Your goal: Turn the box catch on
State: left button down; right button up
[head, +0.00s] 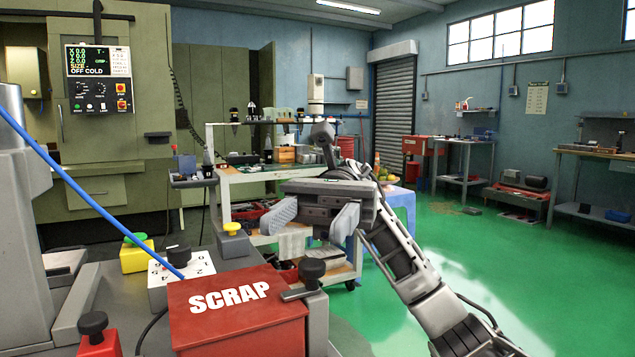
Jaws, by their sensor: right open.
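A red box marked SCRAP (235,310) stands in the foreground, its lid closed. At its right rear corner is a dark catch (305,280) with a round black knob on a grey post, its flat arm lying toward the box lid. My right gripper (314,218) is open and empty, above and behind the catch as seen here, apart from it. Its two grey finger pads point toward the camera's lower left. My left gripper is not in view.
A white numbered selector box (180,270), a yellow box with a green button (136,256) and a grey box with a yellow knob (233,246) stand behind the red box. A blue cable crosses the left side. A loaded cart (262,180) stands behind my right gripper.

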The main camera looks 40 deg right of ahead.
jog(key=s+a+r, duration=0.6)
jog(key=s, duration=0.2)
jog(key=shift+a, duration=0.4)
jog(key=shift+s, duration=0.1)
